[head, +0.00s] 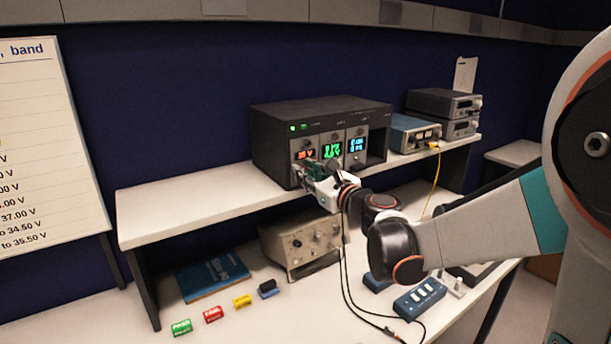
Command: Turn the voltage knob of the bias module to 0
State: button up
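A black rack unit (275,140) stands on the raised shelf with several modules in its front. Its left module (304,145) has an orange display (305,154) that seems to read about 35 V. The middle module has a green display (331,148) and the right one a blue display (357,145). I cannot read which is labelled bias. My gripper (303,173) is at the lower front of the left module, at or very near the panel. It hides that module's lower part, including any knob there. Whether the fingers are open or shut on a knob is too small to tell.
A blue instrument (412,133) and stacked grey units (443,103) stand right on the shelf (190,205). Below are a beige box (300,243), a blue book (212,275), small coloured blocks (213,314) and a blue switch box (419,299). Black cables hang below my wrist. A whiteboard (45,150) lists voltages.

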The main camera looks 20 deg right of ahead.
grip_shut()
jog(key=shift+n, duration=0.7)
grip_release()
jog(key=v, duration=0.7)
jog(key=shift+s, duration=0.25)
jog(key=shift+d, duration=0.1)
